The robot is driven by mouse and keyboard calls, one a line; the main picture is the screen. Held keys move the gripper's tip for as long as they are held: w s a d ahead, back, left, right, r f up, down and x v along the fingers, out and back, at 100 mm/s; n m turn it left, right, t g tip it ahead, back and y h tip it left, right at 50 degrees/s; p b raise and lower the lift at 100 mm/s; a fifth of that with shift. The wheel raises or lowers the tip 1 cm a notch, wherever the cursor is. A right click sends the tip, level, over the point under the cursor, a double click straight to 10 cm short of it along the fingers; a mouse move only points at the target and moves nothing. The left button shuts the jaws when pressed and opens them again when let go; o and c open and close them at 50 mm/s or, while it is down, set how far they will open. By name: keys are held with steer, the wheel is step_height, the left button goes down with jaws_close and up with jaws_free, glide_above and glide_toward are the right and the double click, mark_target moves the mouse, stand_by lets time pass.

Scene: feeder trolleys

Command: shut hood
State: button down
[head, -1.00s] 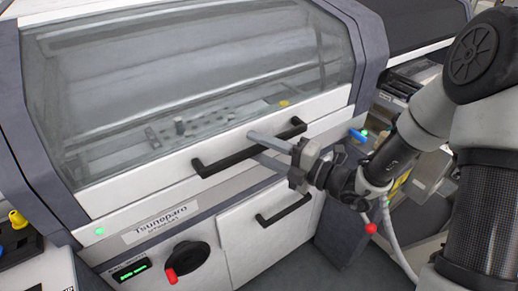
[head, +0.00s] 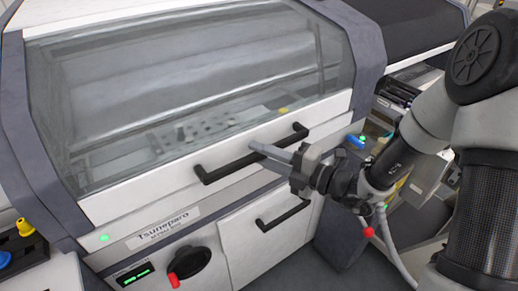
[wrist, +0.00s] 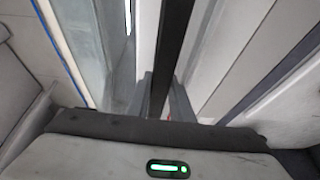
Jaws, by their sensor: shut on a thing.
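The hood (head: 322,122) is a clear curved window in a white frame, on a machine with dark grey sides. Its lower front edge lies close above the labelled panel; I cannot tell whether a small gap is left. A black bar handle (head: 228,167) runs along the white frame. My gripper (head: 266,149) comes from the right and is shut on this handle, right of its middle. In the wrist view the handle (wrist: 174,45) is a dark bar passing between the two grey fingers (wrist: 160,95). The handle hides part of the fingertips.
Below the hood are a red-tipped rotary switch (head: 188,265), a green-lit display (head: 133,274) and a white door with a second black handle (head: 283,214). A neighbouring machine (head: 410,25) stands at the right. Yellow and blue knobs (head: 25,227) are at the lower left.

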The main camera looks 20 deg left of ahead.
step_height(320, 180, up, 6)
steer(key=s+d+h+p, duration=0.1)
steer(key=s+d+p, duration=0.1)
steer(key=p, duration=0.6)
steer(key=shift+d, duration=0.15)
steer(key=c, duration=1.6)
jaws_free()
steer(key=shift+o, duration=0.2)
steer(key=p+v, duration=0.1)
steer(key=v, duration=1.6)
steer(key=shift+d+r, duration=0.25)
steer(key=shift+w, duration=0.1)
